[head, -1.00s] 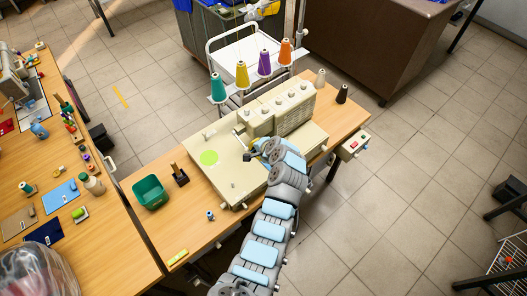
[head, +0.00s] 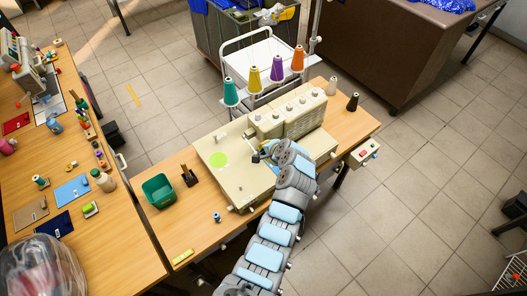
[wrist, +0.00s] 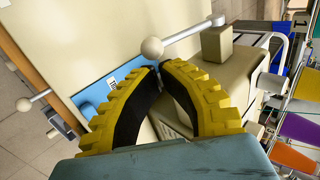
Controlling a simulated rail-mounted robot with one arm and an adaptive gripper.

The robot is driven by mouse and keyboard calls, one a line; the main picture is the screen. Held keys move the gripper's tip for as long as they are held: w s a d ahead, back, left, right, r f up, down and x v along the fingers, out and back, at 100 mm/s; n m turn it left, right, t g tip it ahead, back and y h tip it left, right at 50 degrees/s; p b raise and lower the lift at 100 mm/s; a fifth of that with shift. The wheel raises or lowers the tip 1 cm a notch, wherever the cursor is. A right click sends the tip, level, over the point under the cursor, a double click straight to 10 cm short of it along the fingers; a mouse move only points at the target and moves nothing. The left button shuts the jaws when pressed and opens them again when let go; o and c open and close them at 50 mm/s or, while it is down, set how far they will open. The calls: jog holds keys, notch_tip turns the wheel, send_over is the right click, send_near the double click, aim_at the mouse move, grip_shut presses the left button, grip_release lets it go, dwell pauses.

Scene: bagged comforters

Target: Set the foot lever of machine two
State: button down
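A cream sewing machine (head: 290,116) with a flat bed marked by a green disc (head: 218,160) stands on a wooden table. My gripper (head: 256,157) is low beside the machine's front, over its bed. In the wrist view my yellow, black-lined fingers (wrist: 160,68) curve together, tips almost touching, with nothing visible held between them. A metal lever with a pale ball knob (wrist: 152,48) lies just beyond the tips, running to a cream block (wrist: 217,43). I cannot tell whether the fingertips touch it. A second ball-ended rod (wrist: 23,104) shows at the left.
Teal, yellow, purple and orange thread cones (head: 264,72) stand behind the machine. A green bin (head: 158,190) is at the table's left. A switch box (head: 364,153) hangs at its right edge. Another cluttered workbench (head: 75,165) is at left. Floor at right is mostly clear.

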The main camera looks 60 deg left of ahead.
jog(key=w+b+v, duration=0.1)
jog(key=w+v, duration=0.1)
jog(key=v, duration=1)
jog(key=shift+w+r, duration=0.3)
jog(key=shift+w, duration=0.1)
jog(key=shift+a, duration=0.15)
